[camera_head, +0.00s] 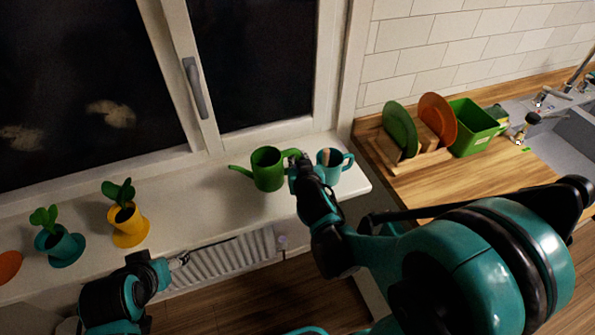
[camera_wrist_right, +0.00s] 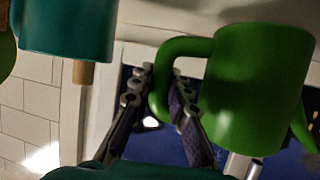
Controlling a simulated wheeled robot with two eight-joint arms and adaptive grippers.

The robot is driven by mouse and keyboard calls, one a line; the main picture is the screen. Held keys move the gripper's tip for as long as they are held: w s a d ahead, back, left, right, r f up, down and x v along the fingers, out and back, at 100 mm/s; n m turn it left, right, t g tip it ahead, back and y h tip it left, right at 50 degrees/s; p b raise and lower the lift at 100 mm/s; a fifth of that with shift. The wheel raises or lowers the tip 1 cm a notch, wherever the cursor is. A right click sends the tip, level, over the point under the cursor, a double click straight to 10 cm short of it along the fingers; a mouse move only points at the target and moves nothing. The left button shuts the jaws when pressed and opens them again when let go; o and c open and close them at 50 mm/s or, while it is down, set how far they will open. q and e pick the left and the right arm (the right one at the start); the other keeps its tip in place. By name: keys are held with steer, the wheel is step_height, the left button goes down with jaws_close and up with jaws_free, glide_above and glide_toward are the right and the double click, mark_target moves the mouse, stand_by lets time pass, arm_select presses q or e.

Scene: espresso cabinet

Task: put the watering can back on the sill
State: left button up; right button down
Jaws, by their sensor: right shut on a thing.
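The green watering can (camera_head: 267,172) is upright at the right part of the white sill (camera_head: 205,205), its spout to the left. I cannot tell whether its base touches the sill. My right gripper (camera_head: 297,160) is shut on its handle, on the right side of the can. The right wrist view, upside down, shows the handle between the fingers (camera_wrist_right: 163,95) and the can's body (camera_wrist_right: 258,90) beside them. My left gripper (camera_head: 182,259) is low in front of the sill, away from the can; its finger gap is too small to judge.
A teal pot (camera_head: 329,172) with a handle stands just right of the can and my gripper. A yellow pot (camera_head: 129,226) and a teal pot (camera_head: 62,247) with plants stand left on the sill. A dish rack (camera_head: 418,150) sits on the wooden counter. The sill between yellow pot and can is clear.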

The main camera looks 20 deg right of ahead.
steer(key=shift+f+b, duration=1.1)
steer(key=shift+f, duration=0.85)
steer(key=shift+f, duration=0.1)
steer(key=c, duration=1.5)
jaws_free()
steer(key=shift+o, duration=0.2)
